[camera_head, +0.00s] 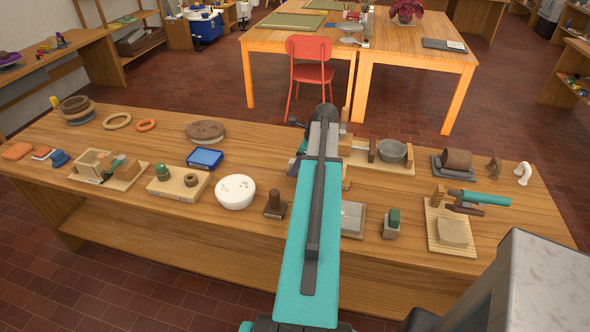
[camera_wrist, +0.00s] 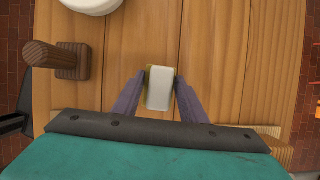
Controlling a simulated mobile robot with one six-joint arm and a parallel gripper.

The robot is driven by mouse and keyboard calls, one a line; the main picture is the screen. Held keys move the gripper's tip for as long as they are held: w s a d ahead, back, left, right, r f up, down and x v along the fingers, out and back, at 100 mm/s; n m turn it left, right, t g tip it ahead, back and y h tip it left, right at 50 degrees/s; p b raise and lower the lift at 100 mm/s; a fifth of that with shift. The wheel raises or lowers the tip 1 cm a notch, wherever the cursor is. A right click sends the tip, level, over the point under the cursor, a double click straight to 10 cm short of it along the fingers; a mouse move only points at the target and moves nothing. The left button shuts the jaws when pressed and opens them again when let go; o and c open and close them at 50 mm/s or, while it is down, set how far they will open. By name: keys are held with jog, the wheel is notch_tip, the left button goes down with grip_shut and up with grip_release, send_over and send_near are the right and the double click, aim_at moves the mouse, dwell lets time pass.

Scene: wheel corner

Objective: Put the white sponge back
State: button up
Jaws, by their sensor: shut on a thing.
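My gripper (camera_wrist: 160,87) is shut on a small white block with a yellowish edge, which looks like the white sponge (camera_wrist: 159,90). The sponge sits between the two purple-grey fingers, above the wooden bench top (camera_wrist: 215,60). I cannot tell whether it touches the wood. Another small whitish block with a reddish edge (camera_head: 42,153) lies at the bench's left end, between an orange block (camera_head: 17,151) and a blue block (camera_head: 59,158).
A dark brown wooden block with a handle (camera_head: 274,205) stands left of my gripper, and it shows in the wrist view (camera_wrist: 70,60). A round white tub (camera_head: 235,192) is beyond it. A grey slab (camera_head: 351,218) lies right of my arm. Bare wood surrounds the sponge.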

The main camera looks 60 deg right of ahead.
jog(key=shift+w+d+f, duration=0.15)
jog(key=shift+w, duration=0.35)
jog(key=shift+s+f+p, duration=0.1)
jog(key=shift+f+p, duration=1)
jog(key=shift+f, duration=0.3)
jog(key=shift+f, duration=0.25)
jog(key=o, duration=0.9)
jog(key=shift+b, duration=0.35)
jog(key=shift+b+v, duration=1.05)
jog(key=shift+v, duration=1.05)
jog(key=shift+b+v, duration=1)
jog(key=shift+v, duration=3.85)
jog(key=shift+r, duration=0.15)
